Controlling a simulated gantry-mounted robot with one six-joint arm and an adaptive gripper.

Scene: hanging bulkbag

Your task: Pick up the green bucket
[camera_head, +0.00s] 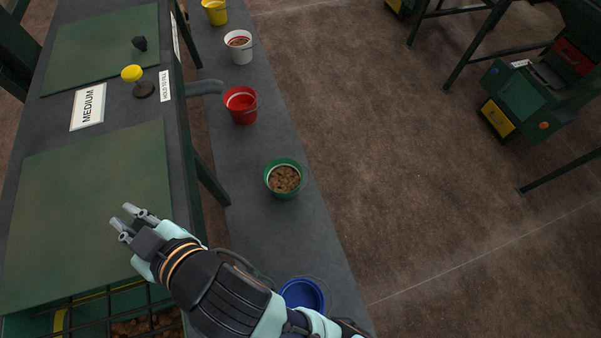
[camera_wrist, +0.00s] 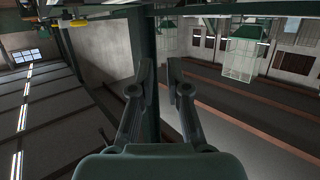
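The green bucket (camera_head: 284,194) stands upright on a long grey bench, filled with brown lumpy material. My gripper (camera_head: 128,219) is to the left of the bucket in the head view, over the green panel of the machine and apart from the bucket. In the wrist view my gripper (camera_wrist: 158,88) shows two fingers with a gap between them and nothing held. The green bucket on the bench does not show in the wrist view.
On the same bench (camera_head: 262,140) stand a red bucket (camera_head: 241,110), a white bucket (camera_head: 239,50), a yellow bucket (camera_head: 215,10) and a blue bucket (camera_head: 303,294), partly behind my arm. A yellow knob (camera_head: 132,73) sticks up from the machine. Open brown floor lies right of the bench.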

